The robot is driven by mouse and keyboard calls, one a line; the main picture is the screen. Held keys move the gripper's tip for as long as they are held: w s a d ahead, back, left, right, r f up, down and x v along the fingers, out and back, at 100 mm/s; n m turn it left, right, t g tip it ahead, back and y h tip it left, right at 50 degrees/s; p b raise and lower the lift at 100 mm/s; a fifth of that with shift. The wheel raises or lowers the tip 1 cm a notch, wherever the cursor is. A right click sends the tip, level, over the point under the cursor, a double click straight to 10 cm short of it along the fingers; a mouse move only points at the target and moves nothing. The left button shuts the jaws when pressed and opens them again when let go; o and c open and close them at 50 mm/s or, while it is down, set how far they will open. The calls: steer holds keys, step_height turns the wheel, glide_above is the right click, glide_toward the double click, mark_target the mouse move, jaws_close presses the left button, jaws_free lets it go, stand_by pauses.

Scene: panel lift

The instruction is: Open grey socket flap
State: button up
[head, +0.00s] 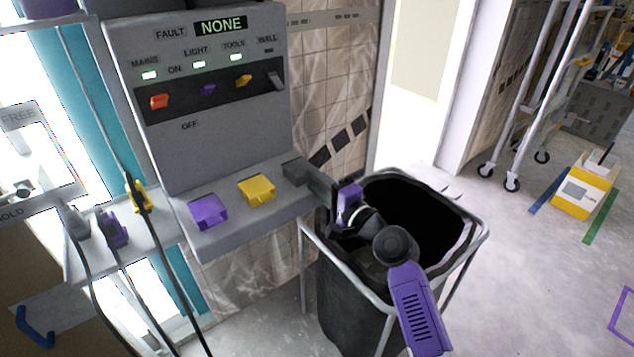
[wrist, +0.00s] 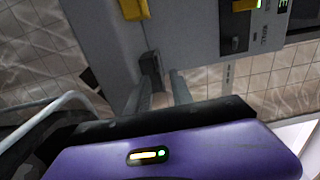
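The grey socket flap (head: 296,171) is at the right end of the panel's lower ledge, right of the yellow flap. It looks closed, though my gripper partly covers it. In the wrist view the dark grey flap (wrist: 150,68) is at the ledge edge, just beyond the fingertips. My gripper (head: 314,179) reaches in from the right, at the flap's right side. In the wrist view its two fingers (wrist: 164,78) stand apart with nothing seen between them. The left finger overlaps the flap; I cannot tell whether they touch.
The purple flap (head: 208,211) and yellow flap (head: 256,190) lie on the same ledge, both closed. Switches sit on the upright panel (head: 215,130) above. A black bin in a metal frame (head: 478,222) stands below my arm. Cabled plugs (head: 112,229) are at the left.

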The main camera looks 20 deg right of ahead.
jaws_close()
stand_by(1.4)
